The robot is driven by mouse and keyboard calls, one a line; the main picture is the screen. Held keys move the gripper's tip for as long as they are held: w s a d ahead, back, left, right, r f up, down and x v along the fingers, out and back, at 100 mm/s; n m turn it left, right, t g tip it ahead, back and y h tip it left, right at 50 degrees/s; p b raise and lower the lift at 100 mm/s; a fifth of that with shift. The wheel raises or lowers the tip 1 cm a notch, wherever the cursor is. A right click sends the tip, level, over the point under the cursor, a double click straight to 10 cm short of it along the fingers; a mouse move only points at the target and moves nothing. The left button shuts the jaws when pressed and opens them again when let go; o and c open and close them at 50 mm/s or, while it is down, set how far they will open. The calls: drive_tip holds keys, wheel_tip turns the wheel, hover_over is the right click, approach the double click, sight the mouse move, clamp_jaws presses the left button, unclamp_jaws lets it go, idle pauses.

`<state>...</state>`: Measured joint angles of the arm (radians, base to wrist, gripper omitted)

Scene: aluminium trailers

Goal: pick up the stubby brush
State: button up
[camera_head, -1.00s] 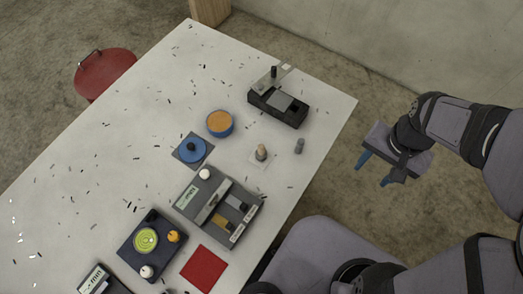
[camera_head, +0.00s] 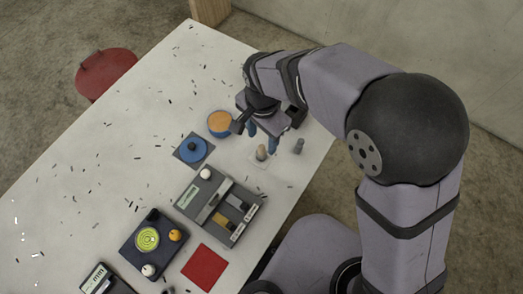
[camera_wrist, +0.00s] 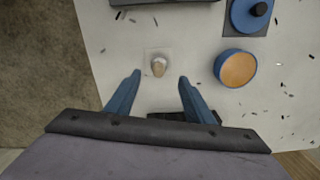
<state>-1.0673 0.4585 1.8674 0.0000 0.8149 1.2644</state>
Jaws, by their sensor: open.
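The stubby brush (camera_head: 261,152) looks like a short piece with a tan rounded top, upright on a pale square pad (camera_head: 257,163) near the table's right edge. In the wrist view the brush (camera_wrist: 159,67) shows just beyond the fingertips, about midway between them. My gripper (camera_head: 262,136) has its two blue fingers pointing down, close to the brush on its far side. The fingers are spread and empty, as the wrist view of the gripper (camera_wrist: 160,78) also shows. I cannot tell their exact height above the table.
A grey cylinder (camera_head: 298,146) stands right of the brush. An orange-filled blue bowl (camera_head: 220,124) and a blue lid (camera_head: 193,147) lie to the left. My arm partly hides a black device.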

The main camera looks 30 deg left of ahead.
sight(261, 147)
drive_tip(key=shift+s+d+f+p, duration=0.15)
drive_tip(key=shift+f+p, duration=0.55)
drive_tip(key=shift+f, duration=1)
drive_tip(key=shift+s+a+f+p, duration=0.15)
drive_tip(key=shift+f+p, duration=0.5)
drive_tip(key=shift+f, duration=1.05)
drive_tip(key=shift+d, duration=0.1)
drive_tip(key=shift+c, duration=0.2)
drive_tip(key=c, duration=1.1)
drive_tip(key=shift+r, duration=0.1)
